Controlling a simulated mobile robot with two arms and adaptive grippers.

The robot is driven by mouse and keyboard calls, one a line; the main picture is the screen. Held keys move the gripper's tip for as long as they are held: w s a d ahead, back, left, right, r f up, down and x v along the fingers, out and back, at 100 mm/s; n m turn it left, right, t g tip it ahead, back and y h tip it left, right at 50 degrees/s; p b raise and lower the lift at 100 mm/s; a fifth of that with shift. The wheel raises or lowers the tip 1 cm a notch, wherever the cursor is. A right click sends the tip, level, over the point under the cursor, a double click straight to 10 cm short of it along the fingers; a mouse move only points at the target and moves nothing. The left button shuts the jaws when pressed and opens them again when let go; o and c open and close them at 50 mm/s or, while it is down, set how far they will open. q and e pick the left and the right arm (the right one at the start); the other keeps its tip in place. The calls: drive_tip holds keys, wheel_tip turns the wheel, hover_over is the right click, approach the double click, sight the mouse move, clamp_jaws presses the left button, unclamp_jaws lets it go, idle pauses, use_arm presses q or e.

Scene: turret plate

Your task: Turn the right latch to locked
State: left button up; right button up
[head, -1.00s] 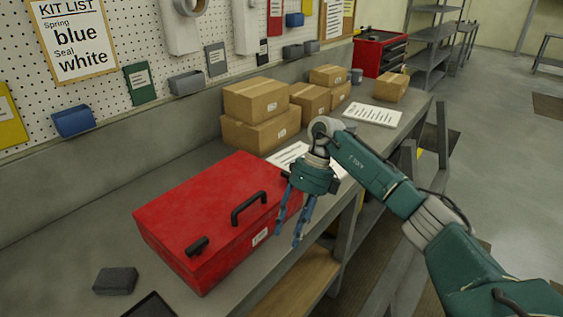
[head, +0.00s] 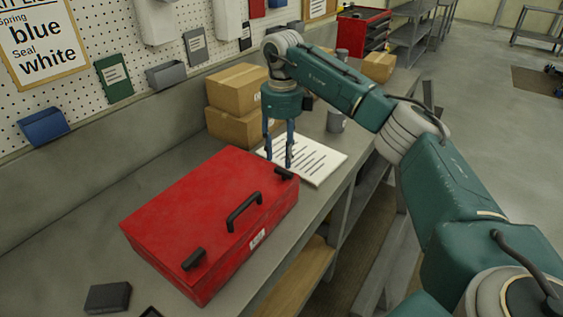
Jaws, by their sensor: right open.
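A closed red case (head: 185,205) lies on the bench with a black carry handle (head: 243,212) at the middle of its front side. The right latch (head: 286,174), a short black bar, sits at the case's far right front corner. The left latch (head: 193,259), also black, sits near the other front corner. My right gripper (head: 279,158) points down with its two blue fingers apart and empty. Its fingertips are just behind and above the right latch in the picture; I cannot tell whether they touch it. My left gripper is not in view.
A printed white sheet (head: 318,160) lies behind the gripper. Cardboard boxes (head: 236,127) are stacked by the wall, and a grey cup (head: 336,121) stands beyond the sheet. A dark block (head: 108,297) lies near the case's left end. The bench's front edge runs close to the case.

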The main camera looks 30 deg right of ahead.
sight(281, 171)
drive_tip(key=f, duration=0.2)
drive_tip(key=f+p, duration=0.1)
drive_tip(key=shift+w+f, duration=0.15)
drive_tip(key=shift+w, duration=0.1)
drive_tip(key=shift+s+f, duration=0.1)
drive_tip(key=shift+f, duration=0.95)
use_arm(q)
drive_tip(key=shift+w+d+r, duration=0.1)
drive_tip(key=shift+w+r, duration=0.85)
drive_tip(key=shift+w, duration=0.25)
use_arm(e)
drive_tip(key=c, duration=0.8)
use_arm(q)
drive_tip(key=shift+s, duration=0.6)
use_arm(e)
clamp_jaws()
